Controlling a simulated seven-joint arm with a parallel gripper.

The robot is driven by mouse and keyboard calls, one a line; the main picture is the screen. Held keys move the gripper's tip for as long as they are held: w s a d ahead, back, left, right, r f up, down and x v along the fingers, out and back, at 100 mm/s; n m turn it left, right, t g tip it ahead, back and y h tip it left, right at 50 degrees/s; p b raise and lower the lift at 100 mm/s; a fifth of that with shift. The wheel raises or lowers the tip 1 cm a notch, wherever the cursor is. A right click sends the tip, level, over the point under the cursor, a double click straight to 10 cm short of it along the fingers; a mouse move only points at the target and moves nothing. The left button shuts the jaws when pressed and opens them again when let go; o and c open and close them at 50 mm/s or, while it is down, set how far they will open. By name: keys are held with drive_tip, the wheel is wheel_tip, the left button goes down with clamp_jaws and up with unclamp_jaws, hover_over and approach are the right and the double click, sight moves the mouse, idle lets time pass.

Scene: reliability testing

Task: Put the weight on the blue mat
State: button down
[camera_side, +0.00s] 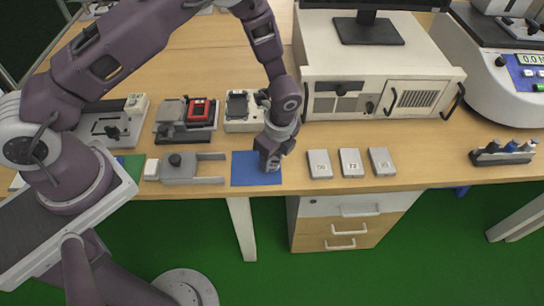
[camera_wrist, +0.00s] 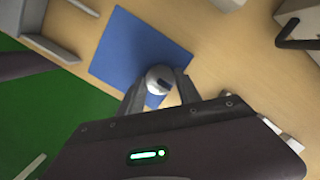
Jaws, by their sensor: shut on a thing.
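The blue mat (camera_side: 243,171) lies flat near the front edge of the wooden table in the side view. It also shows in the wrist view (camera_wrist: 125,50). My gripper (camera_side: 270,166) is over the right part of the mat, pointing down. In the wrist view its two fingers (camera_wrist: 160,88) are shut on the weight (camera_wrist: 158,76), a round silvery metal piece. The weight shows at the near right edge of the mat there. In the side view my gripper mostly hides it. I cannot tell whether the weight touches the mat.
A grey fixture with a black knob (camera_side: 180,168) stands left of the mat. Several labelled grey blocks (camera_side: 350,163) lie to the right. Small devices (camera_side: 187,118) stand behind, and a large white cabinet (camera_side: 375,75) stands behind right. The table's front edge is close.

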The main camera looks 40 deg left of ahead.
drive_tip(key=shift+f, duration=0.15)
drive_tip(key=c, duration=0.7)
unclamp_jaws()
drive_tip(key=shift+c, duration=0.2)
drive_tip(key=shift+r, duration=3.05)
